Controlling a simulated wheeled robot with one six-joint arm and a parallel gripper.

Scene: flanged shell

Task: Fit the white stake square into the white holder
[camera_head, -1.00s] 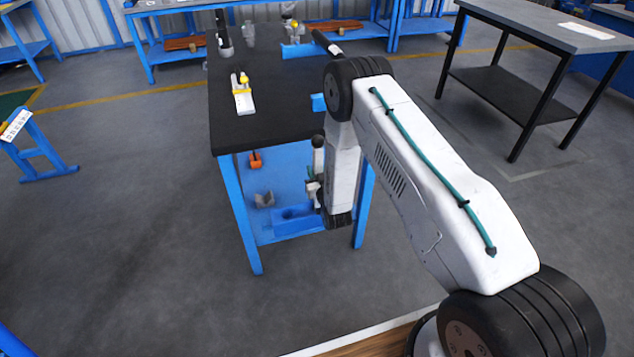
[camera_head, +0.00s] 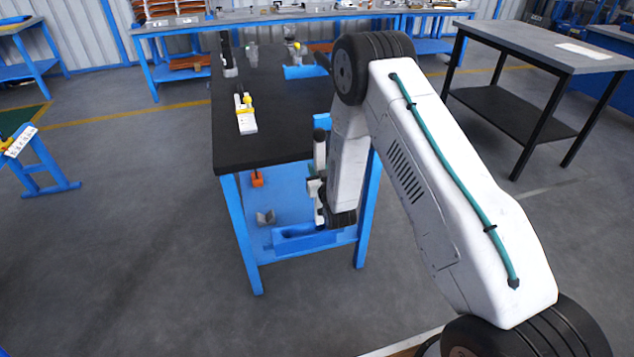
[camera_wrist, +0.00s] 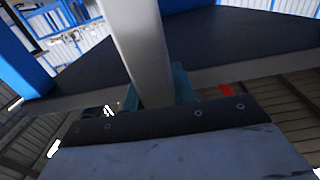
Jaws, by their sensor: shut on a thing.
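My gripper (camera_wrist: 155,105) is at the bottom middle of the wrist view, shut on a pale grey-white bar (camera_wrist: 140,45), which I take for the white stake square. The bar rises out of the jaws to the top of that view; its far end is out of frame. In the head view my arm hangs at the right front of the black-topped table and the jaws cannot be made out clearly. I cannot tell the white holder for sure; a white piece with yellow parts (camera_head: 246,120) stands at the left of the tabletop.
The black tabletop (camera_head: 262,140) has a clear front part. A blue block (camera_head: 298,72) and dark upright tools stand at its back.

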